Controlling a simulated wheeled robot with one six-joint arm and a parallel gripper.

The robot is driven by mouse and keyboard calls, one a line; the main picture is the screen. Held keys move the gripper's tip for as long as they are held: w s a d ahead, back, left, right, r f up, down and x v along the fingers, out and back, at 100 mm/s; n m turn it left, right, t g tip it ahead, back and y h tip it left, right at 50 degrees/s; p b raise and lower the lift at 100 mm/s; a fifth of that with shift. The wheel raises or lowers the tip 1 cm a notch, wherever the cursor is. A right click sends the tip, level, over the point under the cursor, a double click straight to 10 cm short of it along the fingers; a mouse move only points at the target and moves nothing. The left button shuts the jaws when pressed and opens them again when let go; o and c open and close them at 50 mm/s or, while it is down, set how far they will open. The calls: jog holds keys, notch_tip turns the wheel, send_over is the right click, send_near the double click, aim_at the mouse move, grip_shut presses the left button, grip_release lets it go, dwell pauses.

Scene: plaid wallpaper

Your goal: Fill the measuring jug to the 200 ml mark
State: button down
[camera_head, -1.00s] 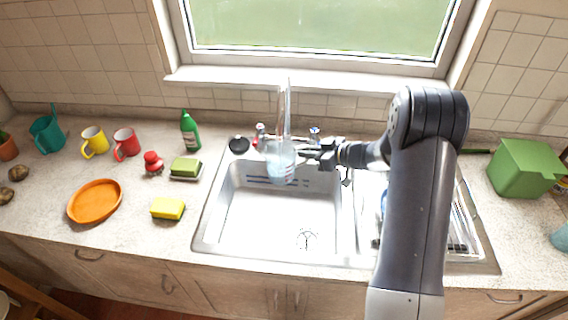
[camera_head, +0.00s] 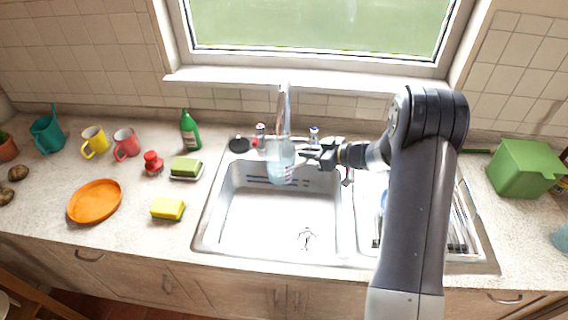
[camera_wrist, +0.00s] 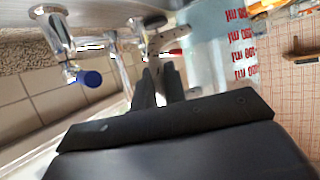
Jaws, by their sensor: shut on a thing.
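The clear measuring jug (camera_head: 281,163) hangs under the tap (camera_head: 284,110), over the back of the sink's left basin. It looks pale blue, but I cannot tell the water level. My gripper (camera_head: 318,153) comes from the right and is shut on the jug. In the wrist view, my gripper's dark fingers (camera_wrist: 160,82) meet at the jug's near side. The jug's wall (camera_wrist: 205,60) carries red "ml" markings there, too skewed to match to a level. A tap handle with a blue cap (camera_wrist: 88,78) shows at the left of the wrist view.
The sink's left basin (camera_head: 265,225) is empty below the jug. A dish rack (camera_head: 460,235) stands to the right, partly behind my arm. A yellow sponge (camera_head: 167,208), an orange plate (camera_head: 95,201) and a green bottle (camera_head: 190,130) are on the left counter.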

jog(key=s+d, duration=0.5)
jog(key=d, duration=0.1)
jog(key=shift+s+d, duration=0.15)
jog(key=shift+d, duration=0.15)
dwell(0.9)
